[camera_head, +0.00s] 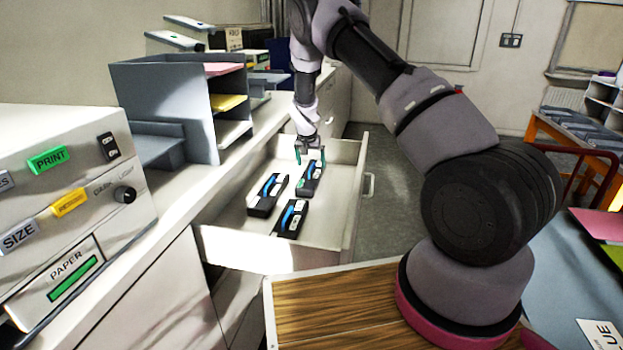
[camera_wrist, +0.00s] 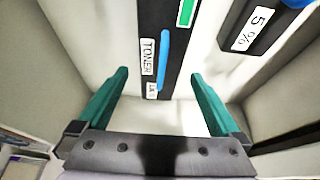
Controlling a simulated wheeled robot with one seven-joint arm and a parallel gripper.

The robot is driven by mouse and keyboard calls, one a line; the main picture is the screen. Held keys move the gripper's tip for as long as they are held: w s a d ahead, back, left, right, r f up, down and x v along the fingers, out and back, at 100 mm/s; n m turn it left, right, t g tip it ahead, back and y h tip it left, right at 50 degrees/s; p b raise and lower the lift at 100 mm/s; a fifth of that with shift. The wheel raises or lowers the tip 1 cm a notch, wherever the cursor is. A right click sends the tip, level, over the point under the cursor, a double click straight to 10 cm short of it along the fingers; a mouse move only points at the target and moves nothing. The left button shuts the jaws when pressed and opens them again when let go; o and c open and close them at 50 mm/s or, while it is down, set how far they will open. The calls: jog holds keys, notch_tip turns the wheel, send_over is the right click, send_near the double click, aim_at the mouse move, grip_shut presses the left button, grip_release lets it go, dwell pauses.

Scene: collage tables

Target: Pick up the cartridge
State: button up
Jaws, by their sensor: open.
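Three black toner cartridges with blue stripes and white labels lie in an open white drawer (camera_head: 228,242). One cartridge (camera_head: 310,178) is at the back right, one (camera_head: 267,195) at the left, and one (camera_head: 290,218) nearer the front. My gripper (camera_head: 310,158) is open, with green fingers pointing down at the far end of the back right cartridge. Another cartridge (camera_wrist: 252,28) shows at the upper right. Nothing is held.
The drawer walls stand close around the cartridges; its right side wall (camera_head: 358,195) is near my gripper. A grey paper tray organiser (camera_head: 165,100) and a printer panel (camera_head: 70,200) stand on the counter at left. Bare drawer floor lies around the cartridges.

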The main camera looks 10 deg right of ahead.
aim_at(312, 173)
jog(key=x, duration=0.5)
jog(key=shift+f, duration=0.4)
jog(key=shift+a, duration=0.1)
jog(key=shift+w, duration=0.1)
grip_shut()
jog(key=shift+r, duration=0.1)
